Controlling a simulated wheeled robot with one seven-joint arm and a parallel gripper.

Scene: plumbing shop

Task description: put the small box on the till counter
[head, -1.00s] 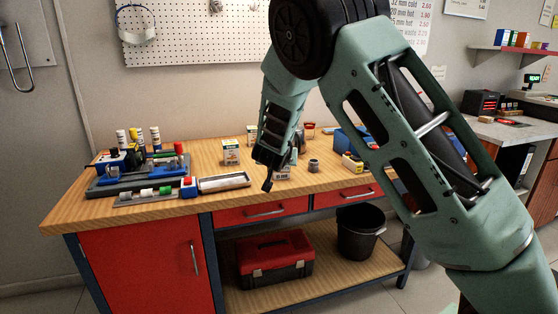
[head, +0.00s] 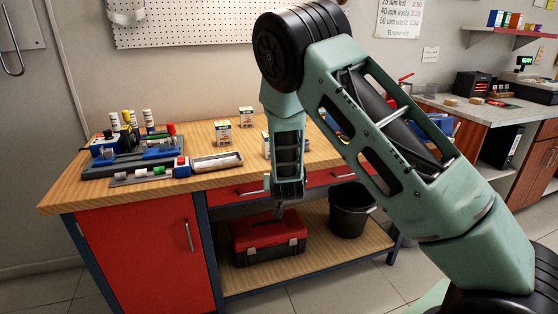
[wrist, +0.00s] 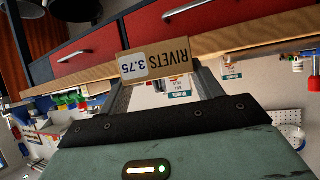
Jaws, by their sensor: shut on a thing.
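My gripper (head: 279,205) hangs at the end of my arm in front of the workbench's front edge in the head view. In the wrist view my gripper (wrist: 162,88) is shut on a small brown box (wrist: 158,62) marked RIVETS 3.75, whose lettering shows upside down. The box sits between the fingertips, clear of the bench. In the head view I cannot make the held box out. The till counter (head: 518,112) has a grey top and stands at the right, beyond my arm and away from the gripper.
The workbench (head: 110,195) carries a blue tool rack (head: 140,155), a metal tray (head: 217,162) and small white boxes (head: 223,131). A red toolbox (head: 266,240) and black bucket (head: 348,208) sit on its low shelf. A till and small boxes (head: 452,101) stand on the counter; its front part looks clear.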

